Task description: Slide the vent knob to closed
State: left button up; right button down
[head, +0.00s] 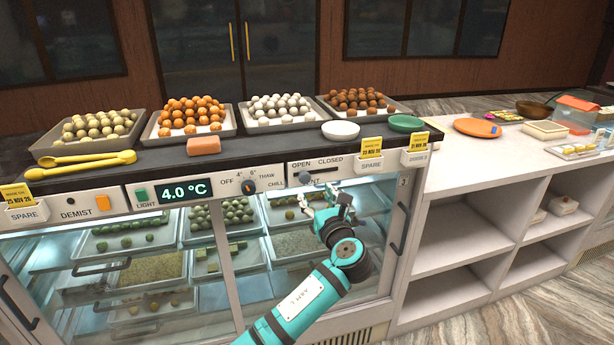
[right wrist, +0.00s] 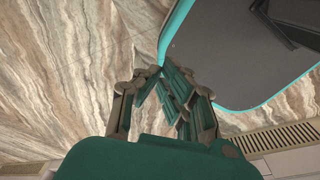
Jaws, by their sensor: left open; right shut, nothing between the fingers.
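The vent knob (head: 305,177) is a small dark knob on the white control panel. It sits at the left end of its slot, under the word OPEN; the word CLOSED is to its right. My left gripper (head: 318,205) is open and empty in front of the glass, just below and slightly right of the knob, apart from it in the picture. It partly covers the VENT label. My right gripper (right wrist: 178,82) is shut and empty in the right wrist view, above the marbled floor. It does not show in the head view.
Trays of sweets (head: 275,124) and a white bowl (head: 340,130) stand on the dark counter top (head: 240,150). A dark door handle (head: 400,228) is at the right.

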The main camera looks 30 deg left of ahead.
aim_at(306, 178)
pick_arm(q)
jog(key=p+x, duration=0.1)
jog(key=x, duration=0.8)
jog(key=shift+w+a, duration=0.1)
grip_shut()
